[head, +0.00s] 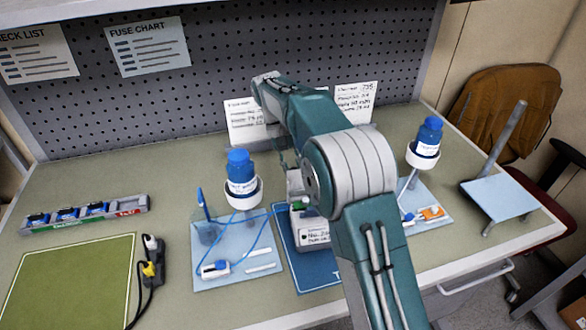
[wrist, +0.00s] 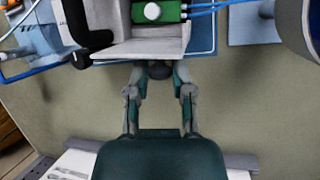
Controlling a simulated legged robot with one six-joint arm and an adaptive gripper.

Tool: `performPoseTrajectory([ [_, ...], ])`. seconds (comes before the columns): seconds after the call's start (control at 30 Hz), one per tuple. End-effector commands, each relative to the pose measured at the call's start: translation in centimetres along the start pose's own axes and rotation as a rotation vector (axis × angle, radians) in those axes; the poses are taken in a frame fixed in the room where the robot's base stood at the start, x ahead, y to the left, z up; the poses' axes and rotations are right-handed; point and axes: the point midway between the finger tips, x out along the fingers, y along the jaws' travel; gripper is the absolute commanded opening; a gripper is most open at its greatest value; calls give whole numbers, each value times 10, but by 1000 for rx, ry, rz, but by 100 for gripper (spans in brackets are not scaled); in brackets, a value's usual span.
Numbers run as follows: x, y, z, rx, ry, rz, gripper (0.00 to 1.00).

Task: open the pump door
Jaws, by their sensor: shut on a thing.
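The pump (head: 296,186) stands behind my arm on a blue mat (head: 305,272), largely hidden in the head view. In the wrist view its green part (wrist: 168,12) with a round white knob shows at the top. A light grey door panel (wrist: 140,49) juts from it toward my gripper; how far it is swung cannot be told. My gripper (wrist: 160,74) has both fingers closed in around a dark knob (wrist: 160,71) at the panel's near edge. In the head view the gripper is hidden by my arm.
Stands with blue-capped bottles (head: 241,170) (head: 427,138) rise left and right of the pump. Blue tubing (head: 258,232) runs to it from the left. A pegboard with paper cards (head: 247,122) closes off the back. A green mat (head: 68,282) lies at front left.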

Motion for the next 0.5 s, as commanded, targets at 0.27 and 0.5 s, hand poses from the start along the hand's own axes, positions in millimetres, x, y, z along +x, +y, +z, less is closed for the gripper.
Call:
performPoseTrajectory([
  [0.27,2,-1,-8,-23,-103,8,0],
  [0.5,2,-1,-10,-29,-135,11,0],
])
